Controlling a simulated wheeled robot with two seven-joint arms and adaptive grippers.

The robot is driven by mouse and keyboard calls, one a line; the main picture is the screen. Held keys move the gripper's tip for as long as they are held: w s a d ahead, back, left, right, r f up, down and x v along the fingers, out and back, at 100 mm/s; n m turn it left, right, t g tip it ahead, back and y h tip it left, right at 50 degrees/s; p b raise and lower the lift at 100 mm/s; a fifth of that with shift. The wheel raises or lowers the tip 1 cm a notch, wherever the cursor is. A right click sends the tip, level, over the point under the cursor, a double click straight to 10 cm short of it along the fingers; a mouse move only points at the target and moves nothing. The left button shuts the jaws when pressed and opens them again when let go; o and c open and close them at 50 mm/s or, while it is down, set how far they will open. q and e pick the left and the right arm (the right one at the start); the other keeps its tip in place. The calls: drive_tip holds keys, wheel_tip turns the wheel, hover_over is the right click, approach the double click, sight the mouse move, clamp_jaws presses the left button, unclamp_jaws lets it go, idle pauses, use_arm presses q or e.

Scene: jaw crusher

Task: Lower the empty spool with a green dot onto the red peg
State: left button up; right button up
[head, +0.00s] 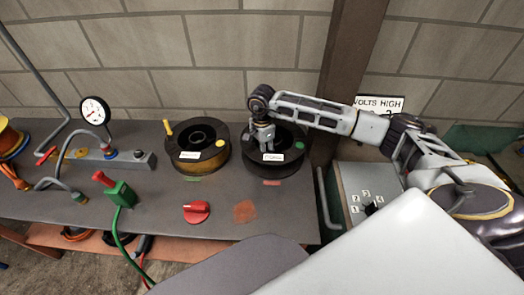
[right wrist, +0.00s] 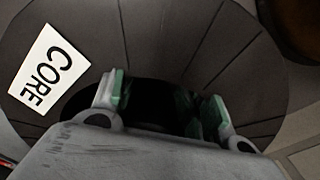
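The empty black spool (head: 290,165) with a green dot (head: 299,145) sits at the back right of the bench, with a white label on its top flange. In the right wrist view its grey flange (right wrist: 180,45) carries a label reading CORE (right wrist: 48,68). My right gripper (head: 263,143) is over the spool's centre, pointing down. Its fingers (right wrist: 165,105) are apart, with the dark hub hole between and below them; I cannot tell whether they touch the hub. No red peg shows; a red mark (head: 271,182) lies on the bench in front of the spool. My left gripper is out of view.
A second spool with yellow winding (head: 215,165) stands close on the left, a green mark in front of it. A red knob (head: 196,212), green connector (head: 119,193) and gauge (head: 95,111) are further left. A brown post (head: 340,80) and grey switch box (head: 350,195) are at the right.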

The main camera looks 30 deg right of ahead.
drive_tip(key=o, duration=0.4)
drive_tip(key=shift+o, duration=0.2)
drive_tip(key=shift+r, duration=0.1)
wheel_tip(320, 180, up, 12)
idle(0.6)
idle(1.0)
